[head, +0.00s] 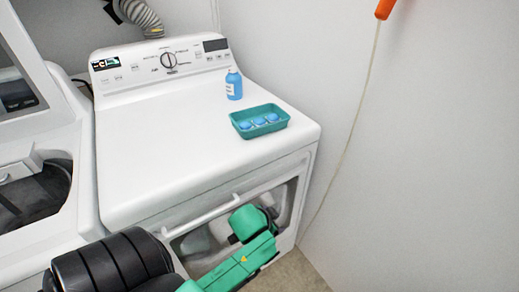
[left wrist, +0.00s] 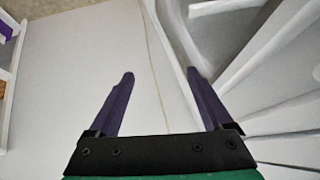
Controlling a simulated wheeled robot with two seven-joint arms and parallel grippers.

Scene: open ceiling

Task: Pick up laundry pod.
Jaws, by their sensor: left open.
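In the left wrist view my left gripper (left wrist: 160,74) is open and empty, with two dark purple fingers apart. No pod shows in that view. My right gripper is in neither view.
A blue bottle (head: 233,84) stands just behind the tray. The control panel (head: 165,62) rises at the machine's back. A second white appliance (head: 80,140) stands at the left. A wall (head: 420,150) with a hanging cord is close on the right. The machine's top left is clear.

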